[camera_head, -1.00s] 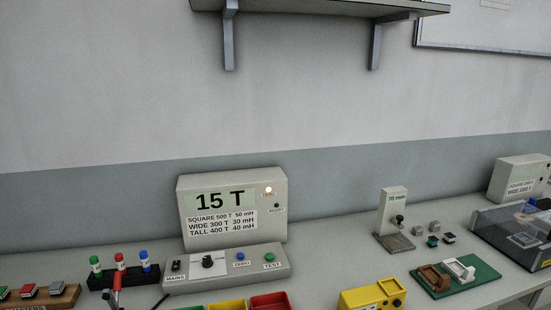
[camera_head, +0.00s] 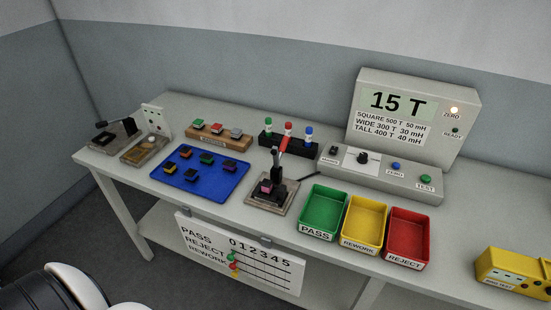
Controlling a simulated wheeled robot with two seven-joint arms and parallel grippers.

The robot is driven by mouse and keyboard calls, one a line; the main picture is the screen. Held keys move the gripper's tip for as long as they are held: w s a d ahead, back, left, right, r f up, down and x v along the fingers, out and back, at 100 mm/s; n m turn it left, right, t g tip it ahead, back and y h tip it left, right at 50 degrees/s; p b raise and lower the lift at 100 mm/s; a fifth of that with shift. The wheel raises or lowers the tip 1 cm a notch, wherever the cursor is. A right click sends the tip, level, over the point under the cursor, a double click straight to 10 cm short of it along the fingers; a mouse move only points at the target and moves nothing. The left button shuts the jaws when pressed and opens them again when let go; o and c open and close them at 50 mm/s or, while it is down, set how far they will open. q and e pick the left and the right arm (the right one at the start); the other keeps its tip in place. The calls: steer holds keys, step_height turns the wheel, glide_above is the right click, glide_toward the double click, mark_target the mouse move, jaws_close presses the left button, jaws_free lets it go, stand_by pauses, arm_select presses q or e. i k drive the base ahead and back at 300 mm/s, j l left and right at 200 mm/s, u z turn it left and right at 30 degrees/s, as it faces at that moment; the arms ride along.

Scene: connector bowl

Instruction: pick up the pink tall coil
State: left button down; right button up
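Neither gripper is in view. A white and black part of my own body shows at the bottom left.
Green PASS (camera_head: 318,233), yellow REWORK (camera_head: 356,244) and red REJECT (camera_head: 401,254) bins stand empty at the front edge. A tally board hangs below (camera_head: 245,262).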

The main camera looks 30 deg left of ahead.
mark_target(266, 185)
steer(key=u, duration=1)
steer(key=l+u, duration=0.95)
steer(key=l, duration=0.1)
